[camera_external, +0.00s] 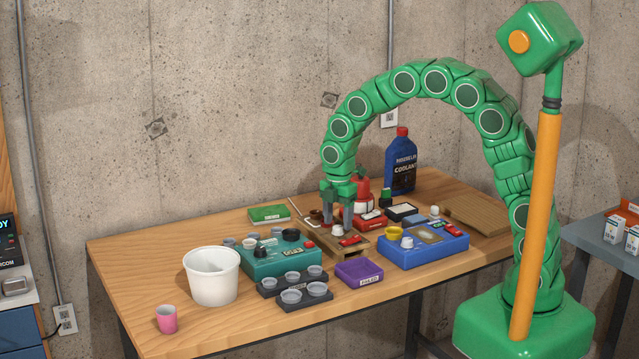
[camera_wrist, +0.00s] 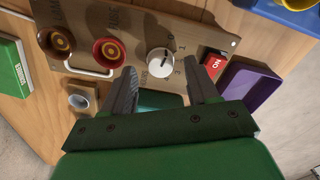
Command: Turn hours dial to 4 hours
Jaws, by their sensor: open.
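The hours dial (camera_wrist: 160,62) is a round white knob with a dark pointer mark on a brown wooden panel (camera_wrist: 195,37). Small numbers ring it in the wrist view; they are too blurred for me to tell which one the pointer marks. In the external view the panel (camera_external: 352,250) lies on the bench under my gripper (camera_external: 338,222). My gripper points down at the panel with its jaws open and empty. In the wrist view the two grey fingers (camera_wrist: 160,78) stand on either side of the dial, in front of it. Whether either touches it I cannot tell.
A red switch (camera_wrist: 214,66) is right. A purple box (camera_external: 359,272), teal unit (camera_external: 262,265) and blue unit (camera_external: 425,252) crowd the panel.

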